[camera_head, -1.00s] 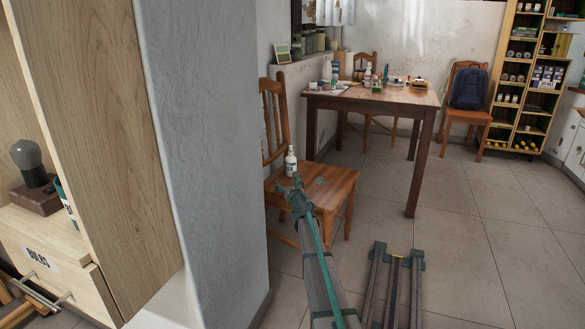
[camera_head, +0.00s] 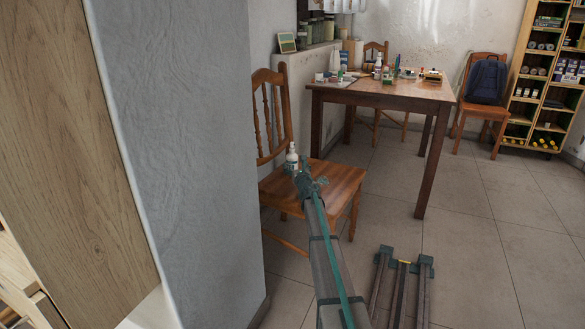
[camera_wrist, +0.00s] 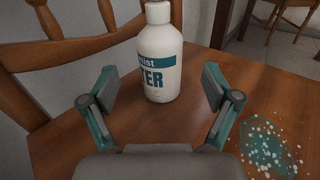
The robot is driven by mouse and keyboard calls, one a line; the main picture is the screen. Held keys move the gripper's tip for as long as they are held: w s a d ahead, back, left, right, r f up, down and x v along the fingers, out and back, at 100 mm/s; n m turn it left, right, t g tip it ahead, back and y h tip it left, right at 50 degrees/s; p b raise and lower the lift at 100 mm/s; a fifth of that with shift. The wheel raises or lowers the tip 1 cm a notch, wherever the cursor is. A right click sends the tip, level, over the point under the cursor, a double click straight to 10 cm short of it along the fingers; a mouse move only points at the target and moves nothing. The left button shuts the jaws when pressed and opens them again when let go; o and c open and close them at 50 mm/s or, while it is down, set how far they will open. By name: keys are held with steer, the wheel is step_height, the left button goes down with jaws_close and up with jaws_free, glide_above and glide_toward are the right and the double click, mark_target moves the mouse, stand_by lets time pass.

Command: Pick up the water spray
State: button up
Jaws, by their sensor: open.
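The water spray is a white bottle (camera_wrist: 161,58) with a teal label band reading "mist" and "TER", upright on the seat of a wooden chair (camera_head: 336,180).
A teal patch with pale specks (camera_wrist: 271,146) lies on the seat at right. The chair's slatted back (camera_wrist: 70,55) rises close behind and left of the bottle. A wooden table (camera_head: 385,94) with small items stands behind. A grey wall (camera_head: 195,150) is near at left.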

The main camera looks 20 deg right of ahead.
mark_target(294, 162)
steer(key=w, duration=0.4)
steer(key=w+d+b, duration=0.1)
steer(key=w, duration=0.1)
steer(key=shift+w, duration=0.35)
steer(key=shift+r, duration=0.15)
steer(key=c, duration=1.5)
